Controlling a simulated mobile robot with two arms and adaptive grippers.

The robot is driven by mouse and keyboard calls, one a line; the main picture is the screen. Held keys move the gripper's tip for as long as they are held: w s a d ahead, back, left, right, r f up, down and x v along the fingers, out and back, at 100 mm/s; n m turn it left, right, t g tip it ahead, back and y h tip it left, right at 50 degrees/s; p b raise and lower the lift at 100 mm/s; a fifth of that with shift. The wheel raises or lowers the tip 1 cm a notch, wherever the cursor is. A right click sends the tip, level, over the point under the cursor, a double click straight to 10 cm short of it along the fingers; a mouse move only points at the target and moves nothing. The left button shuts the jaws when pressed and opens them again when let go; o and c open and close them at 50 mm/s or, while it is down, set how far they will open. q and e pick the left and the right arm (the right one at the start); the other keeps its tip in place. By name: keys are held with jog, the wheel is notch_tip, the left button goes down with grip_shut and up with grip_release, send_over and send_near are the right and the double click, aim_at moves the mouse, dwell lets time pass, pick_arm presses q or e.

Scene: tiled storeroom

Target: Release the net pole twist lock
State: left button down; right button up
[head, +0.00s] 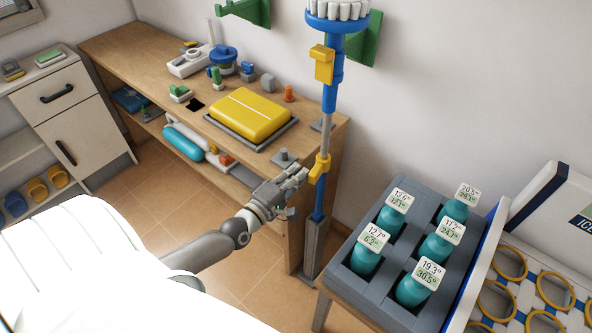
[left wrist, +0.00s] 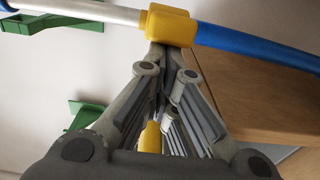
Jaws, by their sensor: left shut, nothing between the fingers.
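The net pole (head: 318,200) stands upright at the right end of the wooden bench, blue with a bare grey section. A yellow twist lock (head: 319,169) sits around it at about bench height. My left gripper (head: 303,173) is just left of the lock, its fingers together and empty. In the left wrist view, the fingertips (left wrist: 163,52) end at the edge of the yellow lock (left wrist: 172,25); I cannot tell whether they touch it. The pole (left wrist: 255,45) runs across the top there. A yellow clip (head: 322,64) is higher on the pole. My right gripper is not in view.
The wooden bench (head: 135,65) holds a yellow case (head: 250,113) and small parts. Right of the pole, a grey crate (head: 375,285) holds several teal bottles. A white ICE-labelled box (head: 553,225) is beyond. Green brackets (head: 365,45) are on the wall.

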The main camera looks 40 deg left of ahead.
pick_arm(q)
jog(key=shift+d+r+y, duration=0.1)
jog(key=shift+y, duration=0.2)
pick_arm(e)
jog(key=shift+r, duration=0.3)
